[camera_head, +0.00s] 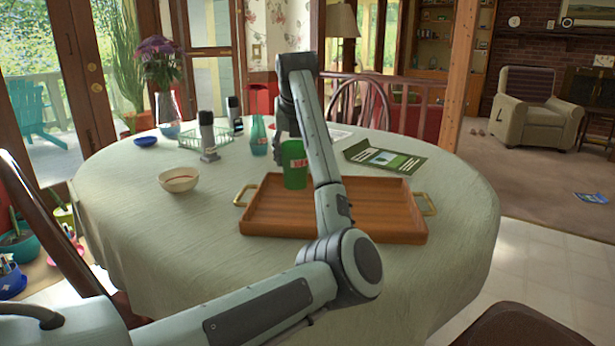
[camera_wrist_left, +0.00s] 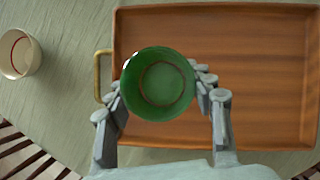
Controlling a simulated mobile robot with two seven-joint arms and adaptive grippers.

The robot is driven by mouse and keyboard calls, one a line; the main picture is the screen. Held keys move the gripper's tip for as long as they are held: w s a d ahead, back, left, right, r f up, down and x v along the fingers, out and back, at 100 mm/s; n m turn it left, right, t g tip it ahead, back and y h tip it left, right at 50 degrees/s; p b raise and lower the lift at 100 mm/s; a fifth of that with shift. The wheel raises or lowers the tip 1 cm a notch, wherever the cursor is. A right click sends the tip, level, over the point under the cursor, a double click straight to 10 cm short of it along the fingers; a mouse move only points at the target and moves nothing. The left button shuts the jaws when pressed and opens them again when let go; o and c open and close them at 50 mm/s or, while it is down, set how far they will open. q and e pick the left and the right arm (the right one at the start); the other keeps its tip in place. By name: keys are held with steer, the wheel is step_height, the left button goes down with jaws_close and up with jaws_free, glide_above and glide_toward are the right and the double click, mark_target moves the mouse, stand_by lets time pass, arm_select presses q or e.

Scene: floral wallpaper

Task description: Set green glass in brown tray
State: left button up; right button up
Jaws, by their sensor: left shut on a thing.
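The green glass (camera_head: 294,172) is upright at the back left part of the brown tray (camera_head: 390,225). My left gripper (camera_head: 281,138) is shut on the green glass, with its fingers partly hidden behind my arm in the head view. In the left wrist view, the glass (camera_wrist_left: 158,84) is between the two fingers of the gripper (camera_wrist_left: 160,100), and I look down into its empty inside. It overlaps the left part of the wooden tray (camera_wrist_left: 250,60), near a brass handle. I cannot tell whether its base touches the tray. My right gripper is not in view.
A cream bowl (camera_head: 178,180) stands left of the tray; it also shows in the left wrist view (camera_wrist_left: 20,53). The tray floor looks clear.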

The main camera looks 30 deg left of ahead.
mark_target(305, 176)
arm_select(q)
steer(key=shift+w+d+f, duration=0.7)
steer(key=shift+w+f, duration=0.15)
steer(key=shift+w, duration=0.2)
steer(key=shift+f, duration=1.9)
steer(key=shift+f, duration=0.15)
steer(key=o, duration=1.3)
